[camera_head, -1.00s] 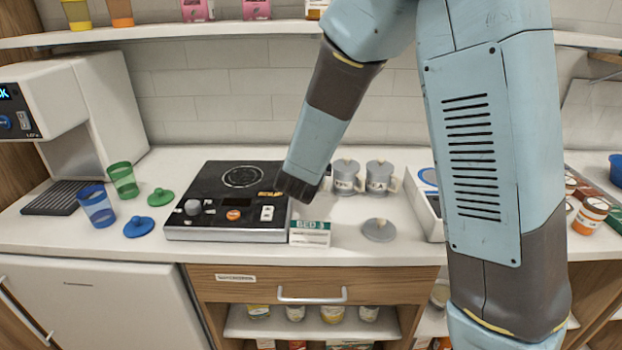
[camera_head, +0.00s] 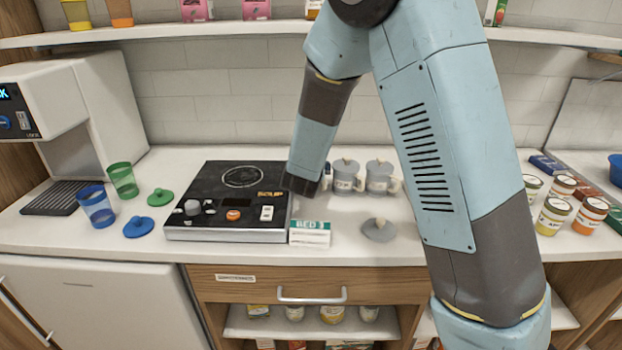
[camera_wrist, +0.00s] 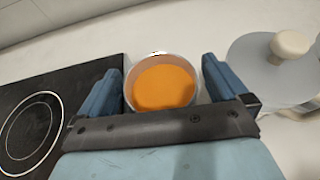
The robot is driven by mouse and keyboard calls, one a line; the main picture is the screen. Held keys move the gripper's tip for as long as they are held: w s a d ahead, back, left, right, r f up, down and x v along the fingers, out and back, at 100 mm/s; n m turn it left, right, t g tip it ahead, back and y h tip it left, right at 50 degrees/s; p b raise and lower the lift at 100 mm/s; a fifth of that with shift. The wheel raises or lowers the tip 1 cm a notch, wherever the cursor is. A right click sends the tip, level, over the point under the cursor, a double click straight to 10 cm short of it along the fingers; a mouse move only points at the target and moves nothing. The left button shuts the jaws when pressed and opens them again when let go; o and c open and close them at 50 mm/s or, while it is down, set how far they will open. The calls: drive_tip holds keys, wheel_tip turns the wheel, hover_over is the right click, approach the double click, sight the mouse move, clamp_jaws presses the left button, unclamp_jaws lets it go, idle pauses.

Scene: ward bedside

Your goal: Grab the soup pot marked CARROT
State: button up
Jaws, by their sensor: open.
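In the wrist view, an open round container (camera_wrist: 160,88) with orange contents and a pale rim sits between the two blue fingers of my gripper (camera_wrist: 163,80). The fingers are open, one on each side, with small gaps visible. No marking on this container shows. In the head view, my gripper (camera_head: 306,186) is low over the counter, right of the black hob, and hides this container. Several labelled pots stand at the far right, including an orange one (camera_head: 590,214) and a yellowish one (camera_head: 553,215); I cannot read their labels for certain.
Two grey lidded mugs (camera_head: 379,180) stand just right of my gripper. A black hob (camera_head: 225,225) is left of it. A BED 3 card (camera_head: 310,233) and a loose grey lid (camera_head: 379,230) lie in front. Green (camera_head: 122,181) and blue (camera_head: 97,207) cups stand left.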

drive_tip(key=shift+c, duration=0.4)
drive_tip(key=c, duration=1.1)
